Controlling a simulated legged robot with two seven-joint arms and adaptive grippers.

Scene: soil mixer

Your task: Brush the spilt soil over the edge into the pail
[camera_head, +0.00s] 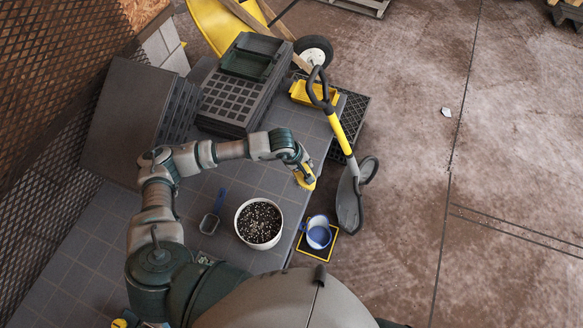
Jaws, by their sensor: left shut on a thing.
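My left gripper (299,165) is at the table's right edge, shut on a yellow brush (306,180). The brush's bristles are too small to make out. The blue and white pail (319,234) stands just beyond that edge, below and right of the brush, on a dark square with a yellow border (330,251). A white bowl (240,234) on the table holds dark soil (260,221) with pale specks. I cannot make out spilt soil on the grey tiled table (218,179); the gripper and brush cover part of the edge. My right gripper is not in view.
A blue scoop (211,219) lies left of the bowl. Seed trays (232,100) are stacked at the back. A yellow and black long-handled tool (341,133) leans by the table's right side. A wheelbarrow (220,24) is behind. The floor to the right is mostly clear.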

